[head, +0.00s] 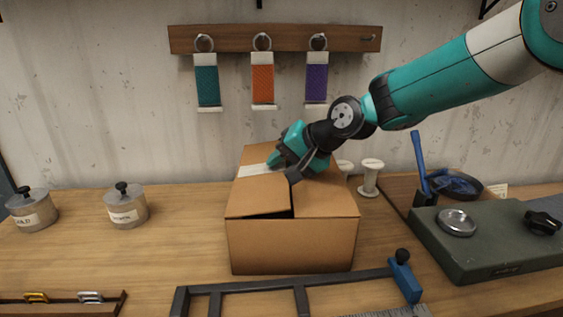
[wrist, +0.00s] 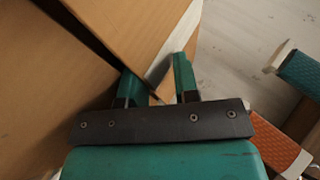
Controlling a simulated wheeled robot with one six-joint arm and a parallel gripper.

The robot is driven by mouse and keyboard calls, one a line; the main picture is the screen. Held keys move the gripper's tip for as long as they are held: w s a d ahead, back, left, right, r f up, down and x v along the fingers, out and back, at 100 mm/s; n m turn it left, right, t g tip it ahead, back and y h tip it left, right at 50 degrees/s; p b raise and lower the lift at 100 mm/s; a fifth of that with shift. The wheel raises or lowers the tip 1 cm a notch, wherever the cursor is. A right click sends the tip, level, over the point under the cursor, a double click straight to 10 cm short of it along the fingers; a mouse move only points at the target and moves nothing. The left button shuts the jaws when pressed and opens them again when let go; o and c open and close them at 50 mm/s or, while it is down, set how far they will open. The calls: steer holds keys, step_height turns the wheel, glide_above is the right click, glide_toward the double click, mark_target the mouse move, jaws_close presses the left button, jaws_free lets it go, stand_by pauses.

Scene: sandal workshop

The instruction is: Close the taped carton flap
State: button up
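The brown carton (head: 290,245) stands on the bench in the middle of the head view. Its top flaps (head: 258,195) lie nearly flat, the left one slightly raised, with a dark gap near the front middle. A strip of white tape (head: 257,170) runs across the back left of the top. My gripper (head: 284,168) is over the back of the carton top, close to the tape. In the wrist view my two teal fingers (wrist: 156,85) stand apart, with a cardboard flap (wrist: 130,30) and its white edge close by them. I cannot tell whether they touch it.
A dark frame (head: 290,284) with a blue handle lies in front of the carton. A green machine (head: 490,240) stands to the right and a white spool (head: 370,175) behind right. Two lidded pots, one a labelled pot (head: 126,207), stand left. Coloured straps hang from a wall rack (head: 275,38).

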steer(key=shift+s+f, duration=0.1)
steer(key=shift+f, duration=0.1)
steer(key=shift+d+r, duration=0.1)
steer(key=shift+r, duration=0.05)
steer(key=v, duration=1.7)
steer(key=shift+b, duration=0.35)
steer(key=shift+r, duration=0.1)
steer(key=s+d+f+n+g+h+p, duration=0.1)
steer(key=s+f+n, duration=0.1)
steer(key=s, duration=0.6)
steer(key=s+d+f+n+g+h+p, duration=0.2)
steer(key=s+n, duration=0.1)
steer(key=s, duration=0.6)
steer(key=s+d+f+n+g+h+p, duration=0.1)
steer(key=s+f+n, duration=0.2)
steer(key=s, duration=0.5)
steer(key=shift+s+d+n+g+p, duration=0.2)
steer(key=shift+s+n+g+p, duration=0.1)
steer(key=shift+s+p, duration=0.1)
